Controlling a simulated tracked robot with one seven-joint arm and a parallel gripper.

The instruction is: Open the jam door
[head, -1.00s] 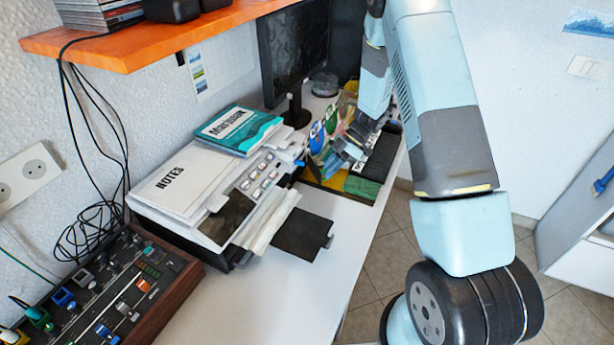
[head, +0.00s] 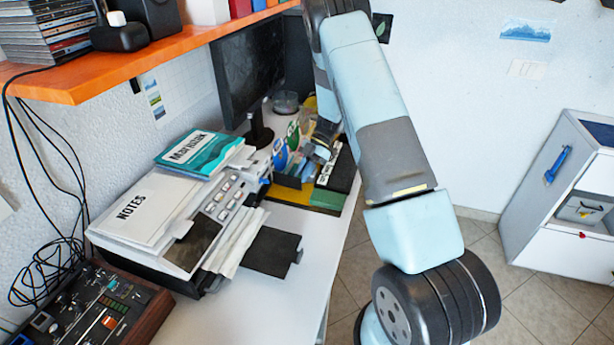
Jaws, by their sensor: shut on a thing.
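The printer (head: 228,208) stands on the white table, with papers and books on top and a dark tray (head: 272,252) sticking out in front. A small blue part (head: 266,180) shows at its right end. No panel is clearly recognisable as the jam door. My gripper (head: 321,150) is beyond the printer's right end, low over the colourful clutter. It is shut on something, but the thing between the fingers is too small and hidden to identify.
A monitor (head: 250,70) stands behind. An orange shelf (head: 75,86) overhangs the left side. A mixer panel (head: 90,305) and loose cables fill the front left. A white cabinet (head: 540,200) with a blue handle (head: 558,163) stands at right across open tiled floor.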

